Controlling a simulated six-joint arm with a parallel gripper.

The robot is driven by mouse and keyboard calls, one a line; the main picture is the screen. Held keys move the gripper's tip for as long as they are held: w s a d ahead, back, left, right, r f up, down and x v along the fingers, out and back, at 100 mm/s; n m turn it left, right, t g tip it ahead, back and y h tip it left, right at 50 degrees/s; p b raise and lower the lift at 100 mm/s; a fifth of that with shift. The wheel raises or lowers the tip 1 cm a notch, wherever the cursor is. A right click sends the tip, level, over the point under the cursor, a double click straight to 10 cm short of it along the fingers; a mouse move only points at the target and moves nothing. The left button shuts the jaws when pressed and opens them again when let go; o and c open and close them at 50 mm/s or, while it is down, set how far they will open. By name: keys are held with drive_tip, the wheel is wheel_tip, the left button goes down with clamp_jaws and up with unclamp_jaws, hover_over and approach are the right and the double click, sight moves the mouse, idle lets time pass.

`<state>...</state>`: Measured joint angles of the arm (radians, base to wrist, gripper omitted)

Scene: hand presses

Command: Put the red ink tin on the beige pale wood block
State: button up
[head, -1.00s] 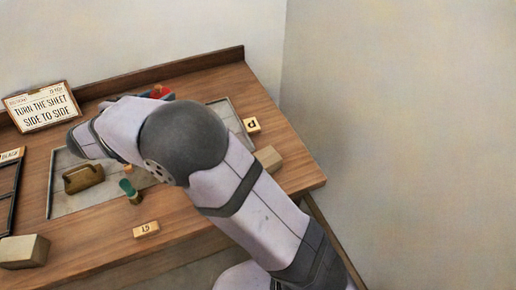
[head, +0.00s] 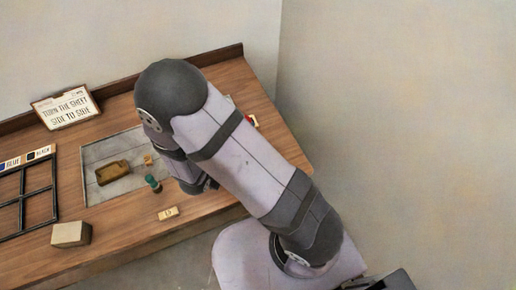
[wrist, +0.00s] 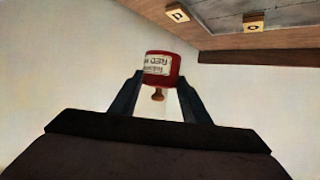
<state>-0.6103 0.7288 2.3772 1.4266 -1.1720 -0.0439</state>
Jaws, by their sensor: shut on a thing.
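The red ink tin (wrist: 164,68), with a pale label, is between the fingers of my gripper (wrist: 160,102) in the wrist view. The gripper is shut on it, and a small brown knob shows below the tin. A beige pale wood block (head: 70,234) stands at the table's front left. A second pale block, seen earlier at the right, is hidden behind my arm now.
On the table are a dark divided rack (head: 25,200), a grey sheet (head: 97,160) with a brown-handled tool (head: 113,173), a green-topped piece (head: 153,184) and a lettered tile (head: 168,213). A sign (head: 65,107) stands at the back. A small red and pale thing (head: 252,120) shows beyond my arm.

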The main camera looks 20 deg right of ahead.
drive_tip(key=s+d+m+g, duration=0.1)
drive_tip(key=s+d+m+h, duration=0.1)
drive_tip(key=s+d+g+h, duration=0.1)
drive_tip(key=s, duration=0.1)
drive_tip(key=shift+f+m+g, duration=0.3)
drive_tip(key=shift+f+m, duration=0.05)
drive_tip(key=shift+m, duration=0.05)
drive_tip(key=shift+f+p, duration=0.9)
drive_tip(key=shift+f, duration=4.05)
